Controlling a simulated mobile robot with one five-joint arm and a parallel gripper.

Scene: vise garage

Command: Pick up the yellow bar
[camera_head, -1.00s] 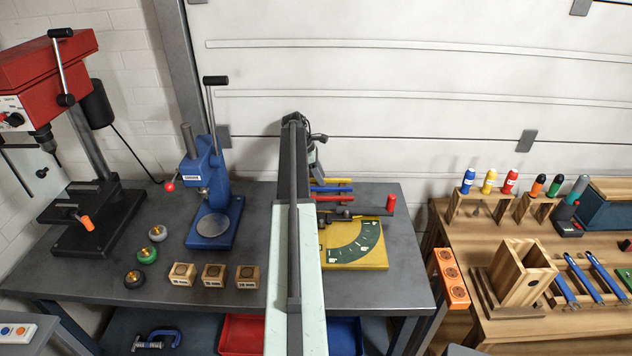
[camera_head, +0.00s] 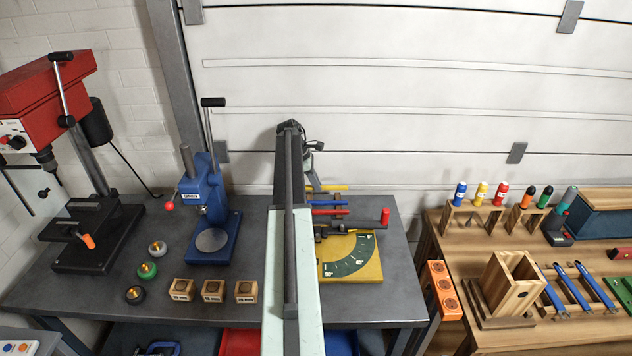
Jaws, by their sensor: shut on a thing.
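The yellow bar (camera_head: 334,188) shows in the head view just right of my arm, above and behind the blue bar (camera_head: 330,202) and the red bar (camera_head: 331,212). A clear gap separates it from the blue bar. My gripper (camera_head: 314,181) reaches down at the bar's left part, behind my arm. It is shut on the yellow bar. The fingertips and the bar's left end are mostly hidden by my arm.
A yellow plate with a green dial (camera_head: 352,258) lies in front of the bars, and a red cylinder (camera_head: 385,216) stands to their right. A blue press (camera_head: 208,215) and wooden blocks (camera_head: 213,290) stand left. The grey table (camera_head: 395,290) is clear at right.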

